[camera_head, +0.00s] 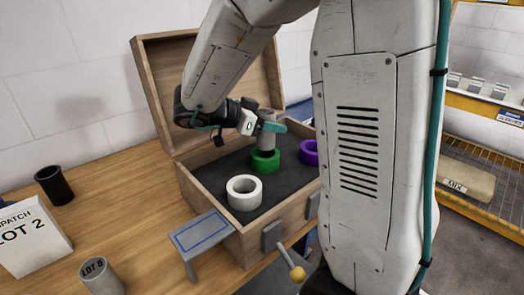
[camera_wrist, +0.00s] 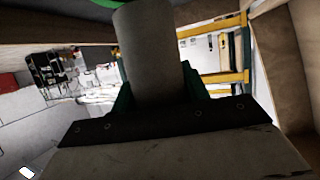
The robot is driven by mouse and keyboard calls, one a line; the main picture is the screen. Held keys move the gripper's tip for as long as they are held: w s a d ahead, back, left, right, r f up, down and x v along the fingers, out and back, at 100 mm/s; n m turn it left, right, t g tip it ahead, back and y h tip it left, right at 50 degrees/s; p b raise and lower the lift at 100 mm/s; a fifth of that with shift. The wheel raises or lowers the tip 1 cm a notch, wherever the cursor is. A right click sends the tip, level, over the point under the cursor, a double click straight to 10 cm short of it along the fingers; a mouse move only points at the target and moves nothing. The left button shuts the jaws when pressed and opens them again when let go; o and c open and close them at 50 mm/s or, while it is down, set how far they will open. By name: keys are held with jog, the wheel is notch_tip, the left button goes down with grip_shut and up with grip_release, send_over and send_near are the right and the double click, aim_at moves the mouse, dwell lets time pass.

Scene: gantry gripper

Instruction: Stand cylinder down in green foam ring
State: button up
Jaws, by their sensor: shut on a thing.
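My gripper (camera_head: 270,127) has teal fingers and is shut on a grey cylinder (camera_head: 266,141), holding it upright in the open wooden box. The cylinder's lower end is at the green foam ring (camera_head: 265,161), which stands on the dark box floor. I cannot tell whether that end is inside the ring or just above it. In the wrist view the cylinder (camera_wrist: 146,50) runs up from between my teal fingers. A sliver of the green ring (camera_wrist: 103,3) shows at the top edge there.
A white ring (camera_head: 244,192) stands in front of the green one, a purple ring (camera_head: 309,152) to its right. The box's lid (camera_head: 160,80) is raised behind. Outside are a small grey stand (camera_head: 203,233), a LOT S cylinder (camera_head: 101,276) and a black cup (camera_head: 54,185).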

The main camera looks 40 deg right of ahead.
aim_at(271, 142)
jog(key=shift+f, duration=2.9)
jog(key=shift+f, duration=0.1)
jog(key=o, duration=1.3)
jog(key=shift+f, duration=0.1)
jog(key=shift+r, duration=0.25)
jog(key=v, duration=1.2)
jog(key=shift+f, duration=0.1)
